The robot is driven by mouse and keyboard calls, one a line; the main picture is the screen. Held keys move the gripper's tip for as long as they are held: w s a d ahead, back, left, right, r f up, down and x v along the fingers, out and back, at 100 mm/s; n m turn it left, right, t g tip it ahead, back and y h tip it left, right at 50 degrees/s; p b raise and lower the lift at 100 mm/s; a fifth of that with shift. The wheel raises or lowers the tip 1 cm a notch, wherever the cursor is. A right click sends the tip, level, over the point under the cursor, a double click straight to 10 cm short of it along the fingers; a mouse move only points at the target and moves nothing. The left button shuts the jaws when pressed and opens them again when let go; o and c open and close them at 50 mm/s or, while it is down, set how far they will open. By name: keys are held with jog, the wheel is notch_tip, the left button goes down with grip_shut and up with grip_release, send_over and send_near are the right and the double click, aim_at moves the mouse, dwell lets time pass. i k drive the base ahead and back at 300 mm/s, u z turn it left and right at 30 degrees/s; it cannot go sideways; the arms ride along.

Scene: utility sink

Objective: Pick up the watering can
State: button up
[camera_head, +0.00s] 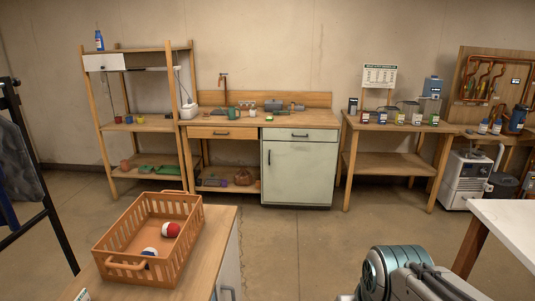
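I cannot make out a watering can with certainty at this distance. A small green vessel (233,113) stands on the wooden sink counter (215,122) against the far wall, and it may be a can or a mug. A brown rounded item (243,177) sits on the low shelf under that counter, its shape unclear. Part of my own arm shows at the bottom right, far from the counter. My gripper is not in view.
An orange basket (128,235) with red-and-white and blue-and-white items stands on a near cabinet at left. A shelf rack (140,124) and a side table (390,163) flank the counter. A white tabletop (510,222) is at right. The middle floor is clear.

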aim_at(232, 109)
jog(key=i, duration=4.9)
jog(key=u, duration=2.35)
jog(key=i, duration=1.7)
jog(key=z, duration=1.8)
